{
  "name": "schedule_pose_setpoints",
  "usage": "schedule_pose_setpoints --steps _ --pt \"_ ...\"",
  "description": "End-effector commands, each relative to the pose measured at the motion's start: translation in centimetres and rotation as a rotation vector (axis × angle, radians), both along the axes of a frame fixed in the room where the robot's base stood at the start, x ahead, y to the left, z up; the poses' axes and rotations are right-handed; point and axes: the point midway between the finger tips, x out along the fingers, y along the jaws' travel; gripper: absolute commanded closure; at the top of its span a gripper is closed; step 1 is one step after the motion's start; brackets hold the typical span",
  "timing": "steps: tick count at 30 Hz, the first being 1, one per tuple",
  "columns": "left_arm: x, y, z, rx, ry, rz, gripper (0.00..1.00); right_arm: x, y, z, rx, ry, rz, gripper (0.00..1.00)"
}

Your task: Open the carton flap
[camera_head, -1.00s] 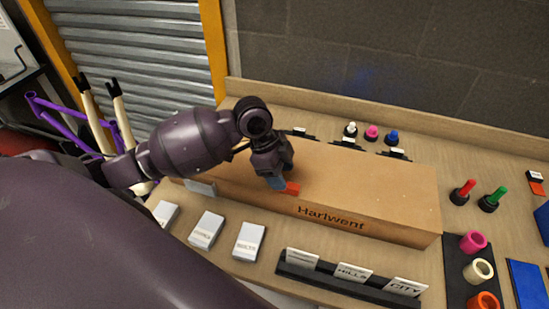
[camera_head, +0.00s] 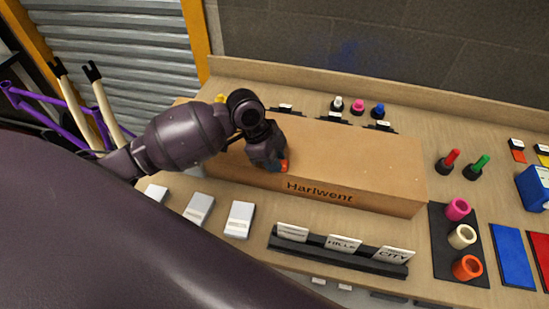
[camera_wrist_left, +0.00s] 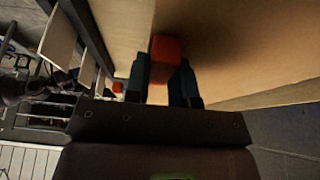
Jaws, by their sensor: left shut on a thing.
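The long brown carton (camera_head: 350,160), lettered "Harlwent" on its front, lies on the bench, and its top looks flat. The brown carton surface (camera_wrist_left: 225,45) spreads just beyond the fingers. I cannot make out the flap's outline. My right gripper is not in view.
White boxes (camera_head: 240,219) and a black card rack (camera_head: 340,258) stand in front of the carton. Small bottles (camera_head: 358,107) stand behind it. Red and green markers (camera_head: 478,166), coloured rolls on a black mat (camera_head: 440,222) and a blue panel (camera_head: 513,256) lie to the right.

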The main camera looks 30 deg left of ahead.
Motion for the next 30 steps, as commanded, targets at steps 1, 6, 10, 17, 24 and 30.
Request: schedule_pose_setpoints --steps 1,6,10,17,24,30 --pt "0.0 0.0 0.0 0.000 0.000 0.000 0.99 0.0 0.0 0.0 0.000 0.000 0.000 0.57" --pt "0.1 0.0 0.2 -0.002 0.009 0.001 1.00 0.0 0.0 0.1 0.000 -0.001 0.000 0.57" --pt "0.3 0.1 1.0 -0.012 0.045 0.002 1.00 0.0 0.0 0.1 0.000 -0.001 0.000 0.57" --pt "0.6 0.2 2.2 -0.027 0.105 0.001 1.00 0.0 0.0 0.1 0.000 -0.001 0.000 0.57" --pt "0.6 0.2 2.4 -0.030 0.117 0.001 1.00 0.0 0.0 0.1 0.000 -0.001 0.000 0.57" --pt "0.7 0.2 2.6 -0.032 0.125 0.002 1.00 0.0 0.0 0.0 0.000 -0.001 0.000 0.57"
